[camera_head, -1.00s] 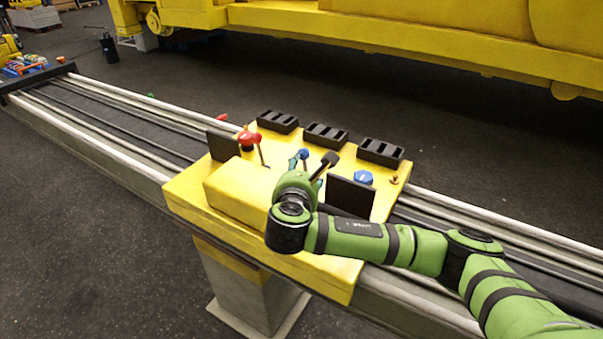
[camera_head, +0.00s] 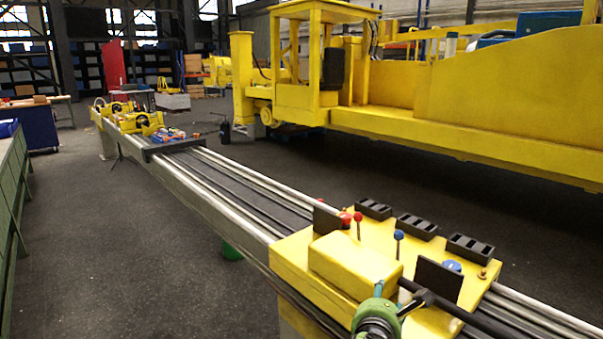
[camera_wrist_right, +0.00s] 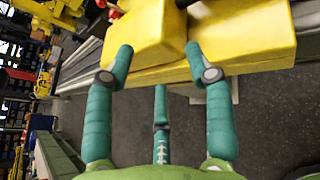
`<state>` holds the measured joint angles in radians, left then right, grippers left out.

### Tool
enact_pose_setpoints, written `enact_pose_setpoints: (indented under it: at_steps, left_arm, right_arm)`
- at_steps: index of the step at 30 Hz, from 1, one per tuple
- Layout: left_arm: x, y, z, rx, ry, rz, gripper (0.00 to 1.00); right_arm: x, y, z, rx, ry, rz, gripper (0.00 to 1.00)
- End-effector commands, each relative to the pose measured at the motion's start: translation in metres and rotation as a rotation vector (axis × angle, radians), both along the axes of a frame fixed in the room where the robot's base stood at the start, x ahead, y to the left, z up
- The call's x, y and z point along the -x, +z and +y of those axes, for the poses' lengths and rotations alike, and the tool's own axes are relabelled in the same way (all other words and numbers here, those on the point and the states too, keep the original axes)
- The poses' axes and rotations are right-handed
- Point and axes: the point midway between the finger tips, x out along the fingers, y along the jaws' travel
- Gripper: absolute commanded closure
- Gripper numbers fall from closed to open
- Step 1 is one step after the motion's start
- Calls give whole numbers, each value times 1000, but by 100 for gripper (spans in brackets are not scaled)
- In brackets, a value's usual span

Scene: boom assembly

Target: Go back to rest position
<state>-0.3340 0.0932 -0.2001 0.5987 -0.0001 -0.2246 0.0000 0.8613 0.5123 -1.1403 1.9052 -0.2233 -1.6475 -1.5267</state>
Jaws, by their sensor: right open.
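My right gripper (camera_head: 392,298) shows at the bottom right of the head view, in front of the yellow control box. Its teal fingers are spread and hold nothing. In the right wrist view the same gripper (camera_wrist_right: 158,62) has its fingers apart, pointing toward the yellow box (camera_wrist_right: 140,30). Whether a fingertip touches the box cannot be told. Most of my right arm is below the head view's edge. My left gripper is in neither view.
The yellow panel (camera_head: 293,262) sits on a long rail (camera_head: 230,190). It carries red-knobbed levers (camera_head: 358,217), a blue-knobbed lever (camera_head: 398,235), black plates (camera_head: 438,280) and slotted black blocks (camera_head: 416,226). A large yellow machine (camera_head: 480,130) stands behind. Dark floor (camera_head: 130,240) is open at left.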

Motion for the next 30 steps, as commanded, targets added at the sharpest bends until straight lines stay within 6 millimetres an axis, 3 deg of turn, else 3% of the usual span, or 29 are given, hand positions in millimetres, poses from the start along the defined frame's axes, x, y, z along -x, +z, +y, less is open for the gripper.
enact_pose_setpoints:
  at_steps: [8,12,17,21,24,30]
  left_arm:
    - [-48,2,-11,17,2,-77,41]
    - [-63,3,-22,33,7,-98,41]
    - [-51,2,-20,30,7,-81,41]
    - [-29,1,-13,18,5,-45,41]
    - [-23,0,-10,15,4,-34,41]
    - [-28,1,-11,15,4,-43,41]
  right_arm:
    - [53,-65,33,-470,-97,87,46]
    - [92,-101,45,-787,-241,144,46]
    - [152,-142,46,-1200,-552,198,46]
    - [204,-170,32,-1484,-891,188,46]
    - [234,-184,19,-1607,-1097,154,46]
    - [282,-200,-4,-1743,-1417,61,46]
